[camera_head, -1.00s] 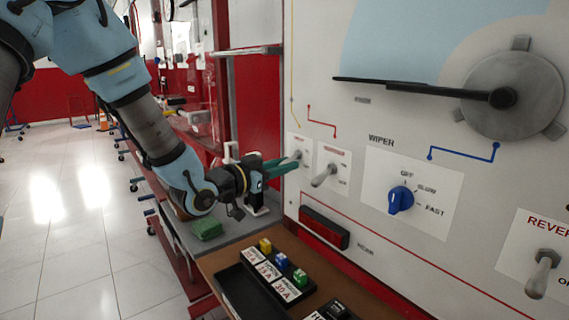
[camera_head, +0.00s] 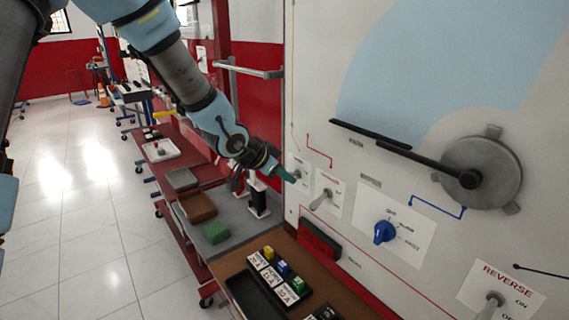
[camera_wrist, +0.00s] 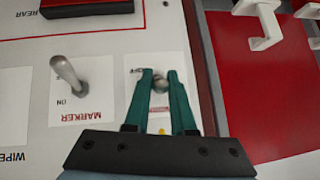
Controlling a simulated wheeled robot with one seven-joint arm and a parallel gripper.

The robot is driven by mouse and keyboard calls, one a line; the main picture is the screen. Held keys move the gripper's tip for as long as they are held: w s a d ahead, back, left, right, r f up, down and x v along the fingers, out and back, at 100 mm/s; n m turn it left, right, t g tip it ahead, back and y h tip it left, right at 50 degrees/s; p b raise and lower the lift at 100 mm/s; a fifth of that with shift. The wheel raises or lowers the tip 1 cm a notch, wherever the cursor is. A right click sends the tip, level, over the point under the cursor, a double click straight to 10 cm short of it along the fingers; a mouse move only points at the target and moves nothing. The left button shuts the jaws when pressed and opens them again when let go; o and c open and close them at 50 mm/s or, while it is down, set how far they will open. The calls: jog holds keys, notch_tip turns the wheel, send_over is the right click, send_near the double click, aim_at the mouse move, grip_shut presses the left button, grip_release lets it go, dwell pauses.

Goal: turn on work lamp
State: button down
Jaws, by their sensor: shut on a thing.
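My gripper (camera_wrist: 160,85) has its green fingers on both sides of a small toggle switch (camera_wrist: 160,84) with a rounded tip, and is shut on it. The switch sits on a white plate (camera_wrist: 137,72) at the panel's edge; OFF shows by it, but the rest of its label is hidden by the fingers. In the head view my gripper (camera_head: 287,176) reaches the leftmost plate (camera_head: 303,184) of the panel, and its fingers partly cover the switch. No lamp is clearly recognisable.
The MARKER toggle (camera_wrist: 68,75) stands close beside the held switch; it also shows in the head view (camera_head: 321,200). A blue wiper knob (camera_head: 384,232) and the REVERSE toggle (camera_head: 490,306) are further right. A fuse tray (camera_head: 262,294) and a green block (camera_head: 216,232) lie below.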

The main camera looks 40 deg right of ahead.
jog(key=shift+d+r+y+p, duration=0.1)
jog(key=shift+r+y+p, duration=0.1)
jog(key=shift+y+p, duration=0.3)
jog(key=c, duration=0.8)
grip_release()
jog(key=shift+o, duration=0.2)
jog(key=w+p+v, duration=0.1)
jog(key=p+v, duration=0.1)
jog(key=v, duration=0.8)
jog(key=shift+s+a+r, duration=0.25)
jog(key=shift+s+a, duration=0.1)
jog(key=shift+s, duration=0.1)
